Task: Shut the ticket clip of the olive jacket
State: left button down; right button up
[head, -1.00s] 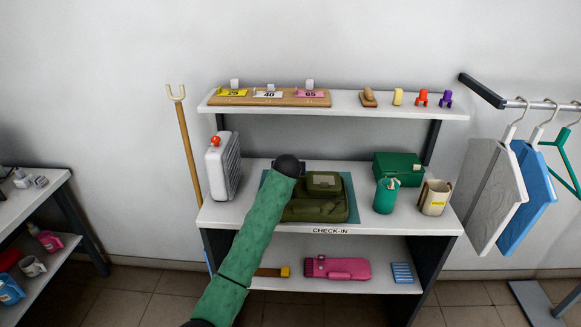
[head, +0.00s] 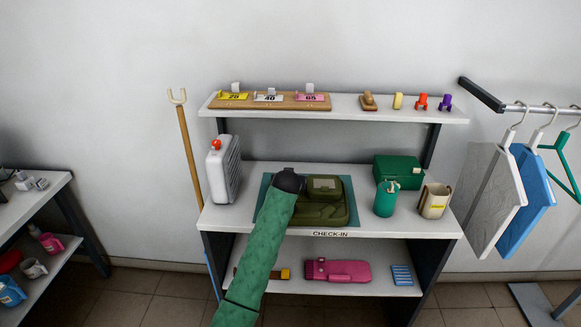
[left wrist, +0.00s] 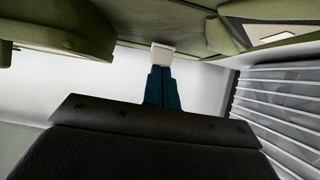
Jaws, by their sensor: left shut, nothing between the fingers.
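The olive jacket (head: 325,205) lies folded on a teal mat (head: 353,205) on the counter; its olive cloth (left wrist: 205,30) fills the top of the left wrist view. A small whitish block (left wrist: 162,53), which looks like its ticket clip, sits at the cloth's edge. My left gripper (left wrist: 162,70) is shut and empty, with its dark teal fingertips at or very near this block. I cannot tell whether they touch or whether the clip is open. In the head view my left wrist hides the fingers and the jacket's left part. My right gripper is not in view.
A white ribbed unit (head: 222,172) stands left of the jacket. A green box (head: 398,170), green canister (head: 386,197) and cream cup (head: 434,198) stand right. Numbered tickets on a wooden board (head: 250,102) are on the upper shelf.

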pick_arm(q)
jog(key=shift+s+f, duration=0.2)
jog(key=shift+f, duration=0.3)
jog(key=shift+s+f, duration=0.2)
jog(key=shift+f, duration=0.15)
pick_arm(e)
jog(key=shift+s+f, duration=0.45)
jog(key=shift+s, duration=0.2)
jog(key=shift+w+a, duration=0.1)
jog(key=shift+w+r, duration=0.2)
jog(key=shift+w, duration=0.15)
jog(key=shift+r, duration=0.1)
pick_arm(q)
jog(key=shift+r+p, duration=0.7)
jog(key=shift+p, duration=0.05)
jog(key=shift+w+r, duration=0.1)
jog(key=shift+r, duration=0.05)
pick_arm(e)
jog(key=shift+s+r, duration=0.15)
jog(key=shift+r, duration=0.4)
pick_arm(q)
jog(key=shift+r, duration=0.1)
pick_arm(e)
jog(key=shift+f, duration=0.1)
